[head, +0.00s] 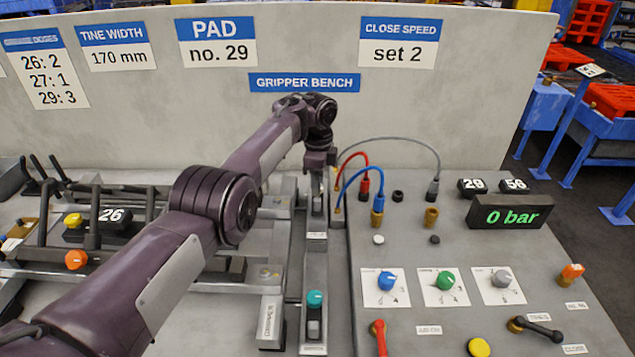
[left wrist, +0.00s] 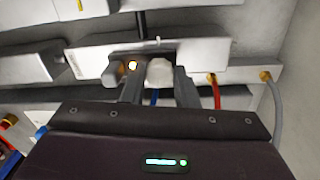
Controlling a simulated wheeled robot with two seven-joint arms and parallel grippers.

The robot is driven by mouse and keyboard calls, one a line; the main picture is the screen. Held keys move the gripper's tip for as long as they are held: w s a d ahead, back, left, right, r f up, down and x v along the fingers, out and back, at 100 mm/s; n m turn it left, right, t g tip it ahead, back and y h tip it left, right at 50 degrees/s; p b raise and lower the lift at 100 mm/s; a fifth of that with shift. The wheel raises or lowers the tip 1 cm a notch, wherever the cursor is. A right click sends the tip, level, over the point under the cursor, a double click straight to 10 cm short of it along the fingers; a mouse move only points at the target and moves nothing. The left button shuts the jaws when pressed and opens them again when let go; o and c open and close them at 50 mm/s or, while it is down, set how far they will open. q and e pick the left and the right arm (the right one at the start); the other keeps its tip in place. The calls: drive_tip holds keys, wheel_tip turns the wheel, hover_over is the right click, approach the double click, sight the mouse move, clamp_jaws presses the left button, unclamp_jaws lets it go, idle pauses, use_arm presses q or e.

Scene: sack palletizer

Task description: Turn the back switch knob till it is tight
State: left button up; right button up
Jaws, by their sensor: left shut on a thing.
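My left gripper (head: 318,172) reaches down over the back switch (head: 317,210) on the narrow rail. In the left wrist view its two fingers stand on either side of a pale, whitish knob (left wrist: 159,72) and are shut on it. In the head view the knob is hidden by the gripper. The front switch (head: 314,318), with a teal knob (head: 314,298), stands nearer on the same rail, clear of the gripper. My right gripper is not in view.
Red and blue hoses (head: 350,172) curve close to the right of the gripper. A grey hose arches behind them. The control panel (head: 400,325) with coloured knobs and a "0 bar" display (head: 512,215) lies to the right. A sign wall (head: 460,110) stands close behind.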

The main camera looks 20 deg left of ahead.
use_arm(q)
drive_tip(key=o, duration=1)
drive_tip(key=r, duration=0.4)
drive_tip(key=r+b, duration=0.1)
drive_tip(key=r, duration=0.3)
drive_tip(key=shift+w, duration=0.2)
drive_tip(key=shift+f, duration=0.1)
